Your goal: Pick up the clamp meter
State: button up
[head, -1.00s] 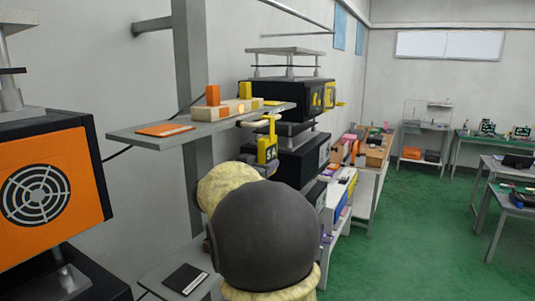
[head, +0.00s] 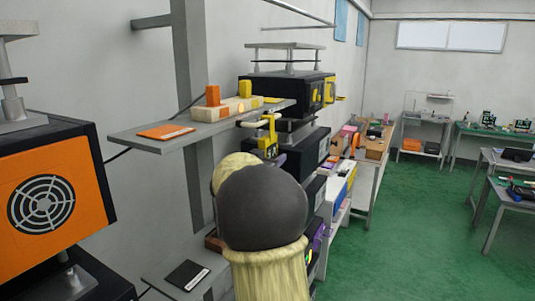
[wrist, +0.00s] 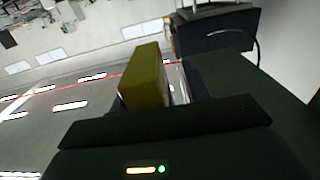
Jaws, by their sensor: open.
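I cannot pick out the clamp meter for sure in either view. My gripper (head: 263,123), with yellow parts, shows beyond my rounded dark arm link in the head view, just below and in front of the right end of the wall shelf. It is open, and I see nothing held in it. In the wrist view a yellow block-like finger (wrist: 146,76) stands up from the dark hand. The other finger is hard to make out. My arm hides much of the area below the shelf.
The grey wall shelf (head: 165,141) carries an orange flat item (head: 166,131) and a wooden fixture (head: 232,107) with orange and yellow blocks. An orange-fronted machine (head: 45,200) stands at left. Black machines (head: 285,90) stand behind my gripper. The green floor at right is open.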

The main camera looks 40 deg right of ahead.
aim_at(270, 146)
grip_shut()
jog(key=shift+r, duration=0.35)
notch_tip(270, 146, up, 3)
jog(key=shift+f+b, duration=0.1)
jog(key=shift+b, duration=0.4)
jog(key=s+d+b, duration=0.3)
jog(key=s, duration=0.5)
jog(key=s+d+b, duration=0.3)
jog(key=s+d, duration=0.1)
jog(key=s, duration=0.4)
jog(key=shift+s+b, duration=0.35)
jog(key=shift+a, duration=0.1)
